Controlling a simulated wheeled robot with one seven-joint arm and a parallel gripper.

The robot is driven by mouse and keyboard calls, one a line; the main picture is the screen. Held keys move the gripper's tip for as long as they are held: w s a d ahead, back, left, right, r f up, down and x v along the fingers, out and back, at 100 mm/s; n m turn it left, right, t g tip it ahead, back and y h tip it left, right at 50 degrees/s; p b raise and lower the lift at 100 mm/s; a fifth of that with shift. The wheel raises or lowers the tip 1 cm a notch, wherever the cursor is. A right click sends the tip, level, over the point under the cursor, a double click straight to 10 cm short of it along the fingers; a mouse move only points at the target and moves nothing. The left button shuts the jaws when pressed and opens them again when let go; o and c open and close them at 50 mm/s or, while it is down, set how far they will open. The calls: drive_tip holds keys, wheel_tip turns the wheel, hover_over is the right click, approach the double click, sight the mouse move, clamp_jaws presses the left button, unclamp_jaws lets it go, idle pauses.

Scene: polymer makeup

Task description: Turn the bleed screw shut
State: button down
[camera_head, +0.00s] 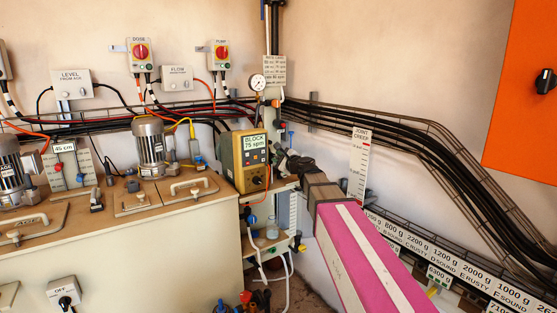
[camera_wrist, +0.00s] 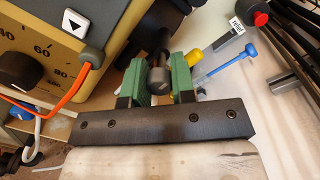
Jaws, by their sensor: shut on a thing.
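In the head view my gripper (camera_head: 284,162) is at the right side of the yellow pump unit (camera_head: 250,160), whose display reads "BLOCK 75 spm". The bleed screw is too small or hidden there to make out.
A yellow handle (camera_wrist: 194,57) and a blue-handled rod (camera_wrist: 225,62) lie close right of my fingers. An orange cable (camera_wrist: 55,106) hangs left, along the pump face. A pressure gauge (camera_head: 257,82) and pipes stand behind. The tan bench (camera_head: 150,235) is on the left.

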drive_tip(key=shift+m, duration=0.6)
drive_tip(key=c, duration=1)
unclamp_jaws()
drive_tip(key=shift+o, duration=0.2)
drive_tip(key=v, duration=1.1)
drive_tip(key=shift+f, duration=0.1)
